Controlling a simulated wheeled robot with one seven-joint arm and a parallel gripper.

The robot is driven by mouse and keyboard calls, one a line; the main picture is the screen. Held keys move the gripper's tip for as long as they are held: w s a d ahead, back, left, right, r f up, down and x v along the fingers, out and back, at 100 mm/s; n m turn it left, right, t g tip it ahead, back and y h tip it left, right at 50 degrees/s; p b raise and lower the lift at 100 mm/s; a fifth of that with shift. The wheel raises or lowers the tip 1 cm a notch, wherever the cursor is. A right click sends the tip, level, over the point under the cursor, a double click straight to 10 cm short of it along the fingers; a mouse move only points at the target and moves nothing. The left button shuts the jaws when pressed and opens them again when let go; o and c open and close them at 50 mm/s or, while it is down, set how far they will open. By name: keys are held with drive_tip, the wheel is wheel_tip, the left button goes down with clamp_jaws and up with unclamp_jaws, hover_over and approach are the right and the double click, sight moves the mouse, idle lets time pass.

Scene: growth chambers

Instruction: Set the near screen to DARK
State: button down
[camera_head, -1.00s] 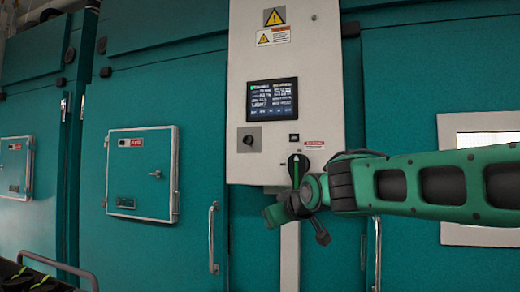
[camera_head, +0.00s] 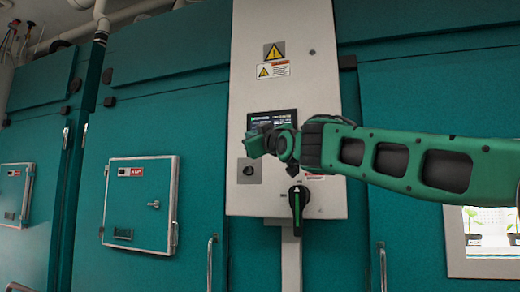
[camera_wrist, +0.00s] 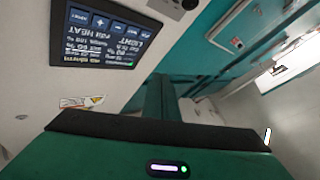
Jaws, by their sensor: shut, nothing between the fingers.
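The near screen (camera_head: 272,117) is a dark panel on the white control box. My arm hides most of it in the head view. In the wrist view the screen (camera_wrist: 92,38) is upside down at upper left, with lines of white text and a row of blue buttons, including plus and minus. The words LIGHT and HEAT seem legible; the rest is too small or blurred. My gripper (camera_head: 252,144) is in front of the screen's lower part. Its shut, empty fingers (camera_wrist: 158,88) show to the right of the screen in the wrist view. I cannot tell whether they touch anything.
Warning labels (camera_head: 273,60) sit above. A teal door with a small hatch (camera_head: 140,204) stands left, and a lit window (camera_head: 490,235) is at right.

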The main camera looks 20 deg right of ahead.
drive_tip(key=w+d, duration=0.5)
drive_tip(key=w, duration=0.2)
idle(0.6)
drive_tip(key=shift+w+d, duration=0.55)
idle(2.6)
drive_tip(key=shift+s, duration=0.1)
drive_tip(key=shift+s+a, duration=0.45)
drive_tip(key=shift+s, duration=0.05)
idle(0.4)
drive_tip(key=shift+s+a, duration=0.75)
drive_tip(key=shift+s, duration=0.3)
drive_tip(key=shift+s+a, duration=0.75)
drive_tip(key=shift+s, duration=0.25)
idle(0.5)
